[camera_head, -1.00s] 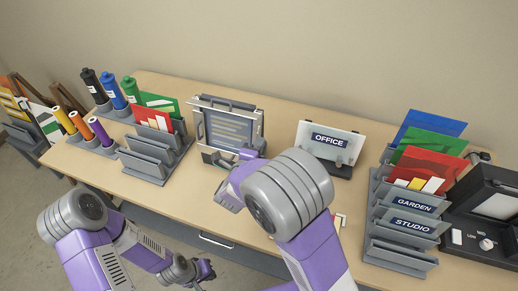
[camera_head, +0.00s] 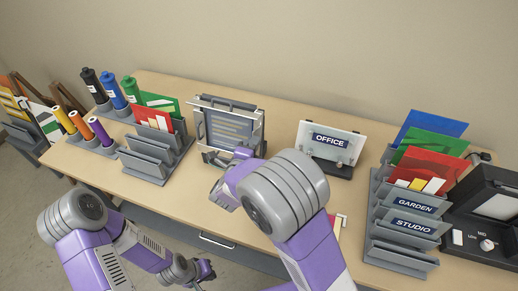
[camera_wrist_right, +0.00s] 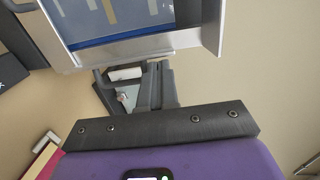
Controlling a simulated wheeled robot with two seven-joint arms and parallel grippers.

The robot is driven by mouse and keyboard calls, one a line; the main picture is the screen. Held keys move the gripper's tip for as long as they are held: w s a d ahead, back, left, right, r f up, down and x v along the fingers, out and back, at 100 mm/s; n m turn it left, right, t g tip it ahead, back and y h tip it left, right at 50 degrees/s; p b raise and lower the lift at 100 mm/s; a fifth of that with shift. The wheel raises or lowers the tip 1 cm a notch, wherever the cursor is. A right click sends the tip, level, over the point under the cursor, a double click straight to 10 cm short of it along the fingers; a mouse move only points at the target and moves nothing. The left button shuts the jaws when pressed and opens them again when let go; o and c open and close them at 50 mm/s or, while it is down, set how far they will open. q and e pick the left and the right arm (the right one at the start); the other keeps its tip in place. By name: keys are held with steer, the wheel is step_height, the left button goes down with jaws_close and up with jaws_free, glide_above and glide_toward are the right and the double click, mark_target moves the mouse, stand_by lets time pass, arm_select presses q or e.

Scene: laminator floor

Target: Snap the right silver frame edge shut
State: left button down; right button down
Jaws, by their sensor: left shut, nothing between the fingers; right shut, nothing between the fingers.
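The silver-edged poster frame (camera_head: 229,128) stands upright in its dark stand at the back of the table, left of the middle. Its right silver edge (camera_head: 259,126) stands out from the panel at the right side. In the right wrist view the frame's lower corner shows at the top, with a silver side strip (camera_wrist_right: 211,22) and the bottom rail (camera_wrist_right: 140,46). My right gripper (camera_wrist_right: 158,68) is shut and empty, its tips close below the rail; contact cannot be told. In the head view my right arm largely hides it. My left gripper (camera_head: 204,272) is shut and empty, low before the table.
An OFFICE sign (camera_head: 329,143) stands right of the frame. A grey rack (camera_head: 149,163) with red and green sheets stands to its left. A GARDEN and STUDIO rack (camera_head: 400,249) and a black machine (camera_head: 487,218) fill the right end. Bare tabletop lies between OFFICE and that rack.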

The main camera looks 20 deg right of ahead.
steer(key=shift+x, duration=0.9)
arm_select(q)
steer(key=shift+w+d, duration=0.15)
arm_select(e)
steer(key=w+a+v, duration=0.1)
steer(key=v, duration=0.7)
steer(key=shift+a, duration=0.35)
stand_by(0.4)
